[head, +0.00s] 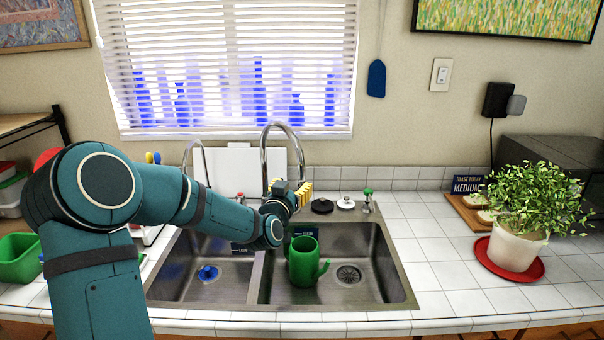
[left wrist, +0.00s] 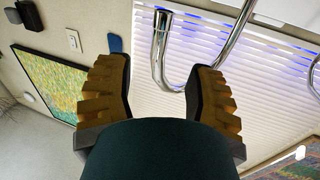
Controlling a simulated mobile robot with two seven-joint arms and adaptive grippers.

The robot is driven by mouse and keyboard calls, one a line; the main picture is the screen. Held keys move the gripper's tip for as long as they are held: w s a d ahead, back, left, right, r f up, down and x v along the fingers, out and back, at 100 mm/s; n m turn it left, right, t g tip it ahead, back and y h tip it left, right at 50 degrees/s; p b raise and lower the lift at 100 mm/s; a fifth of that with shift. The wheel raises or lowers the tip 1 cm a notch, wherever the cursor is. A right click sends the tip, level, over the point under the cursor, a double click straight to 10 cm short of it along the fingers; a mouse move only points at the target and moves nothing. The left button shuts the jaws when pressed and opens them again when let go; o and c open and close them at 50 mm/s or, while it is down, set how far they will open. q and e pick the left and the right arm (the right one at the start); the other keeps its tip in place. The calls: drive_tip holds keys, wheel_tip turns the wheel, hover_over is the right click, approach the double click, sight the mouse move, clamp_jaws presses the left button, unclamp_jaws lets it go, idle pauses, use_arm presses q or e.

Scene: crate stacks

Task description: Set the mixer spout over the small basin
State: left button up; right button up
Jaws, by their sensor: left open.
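The mixer spout (head: 282,125) is a tall chrome arch behind the sink. Its free end drops on the right, on the large basin's side, close to my left gripper (head: 300,195). The small basin (head: 185,283) is the left one, with a blue drain. My left gripper is open. In the left wrist view, the chrome spout (left wrist: 180,80) shows in the gap between its two yellow ribbed fingers (left wrist: 165,95); I cannot tell whether they touch it. My right gripper is out of view.
A thinner second tap (head: 200,152) stands left of the mixer, partly behind my left arm. A black stopper (head: 322,206) and a green-topped bottle (head: 367,200) stand behind the large basin. A potted plant (head: 520,245) stands at the right.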

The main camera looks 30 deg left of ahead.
sight(301, 175)
use_arm(q)
drive_tip(key=x, duration=0.8)
drive_tip(key=shift+w+a, duration=0.1)
drive_tip(key=shift+w, duration=0.2)
clamp_jaws()
